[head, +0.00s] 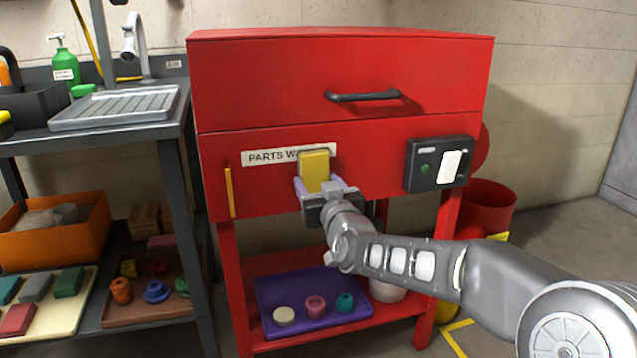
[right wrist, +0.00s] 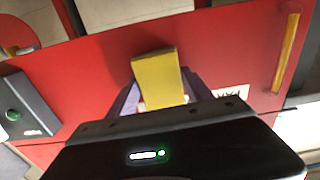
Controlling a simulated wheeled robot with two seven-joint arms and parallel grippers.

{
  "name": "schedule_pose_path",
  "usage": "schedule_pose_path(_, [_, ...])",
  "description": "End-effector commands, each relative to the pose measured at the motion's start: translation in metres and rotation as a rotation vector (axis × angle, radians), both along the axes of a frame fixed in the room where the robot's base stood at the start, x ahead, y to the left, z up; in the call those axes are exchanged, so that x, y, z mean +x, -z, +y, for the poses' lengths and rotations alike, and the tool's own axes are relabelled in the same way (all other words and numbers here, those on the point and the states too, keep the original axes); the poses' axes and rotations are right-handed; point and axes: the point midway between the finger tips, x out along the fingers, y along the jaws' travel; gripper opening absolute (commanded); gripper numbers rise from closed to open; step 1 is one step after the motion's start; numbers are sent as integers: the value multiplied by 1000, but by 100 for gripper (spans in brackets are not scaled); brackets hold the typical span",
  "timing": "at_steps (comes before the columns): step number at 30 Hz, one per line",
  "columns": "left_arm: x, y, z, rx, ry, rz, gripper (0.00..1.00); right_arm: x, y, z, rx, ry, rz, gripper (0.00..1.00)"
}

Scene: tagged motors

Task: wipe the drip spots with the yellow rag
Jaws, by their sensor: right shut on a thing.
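The yellow rag (head: 315,171) is a small yellow block-like piece in front of the red parts washer (head: 344,82). My right gripper (head: 320,183) is shut on the rag, with its purple-grey fingers on either side. The rag also shows in the right wrist view (right wrist: 159,80), sticking out beyond the fingers towards the red front panel. I cannot tell whether the rag touches the panel. The gripper and rag cover part of the washer's label. I cannot make out any drip spots in either view. My left gripper is not in view.
A dark handle (head: 362,96) and a switch box (head: 439,164) stick out from the washer's front. A purple tray (head: 270,290) with several small parts lies on the shelf below. A sink bench (head: 115,107) stands at the left, and a red bin (head: 487,207) at the right.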

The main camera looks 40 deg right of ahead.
Motion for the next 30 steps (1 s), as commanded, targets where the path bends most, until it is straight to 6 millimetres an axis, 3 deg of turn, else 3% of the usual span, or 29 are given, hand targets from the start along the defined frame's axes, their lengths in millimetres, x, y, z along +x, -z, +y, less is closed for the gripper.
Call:
schedule_pose_path(18, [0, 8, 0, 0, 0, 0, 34, -53, -1, 17, -1, 2, -2, 26])
schedule_pose_path(30, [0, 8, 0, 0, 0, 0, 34, -57, -1, 19, 0, 2, -1, 26])
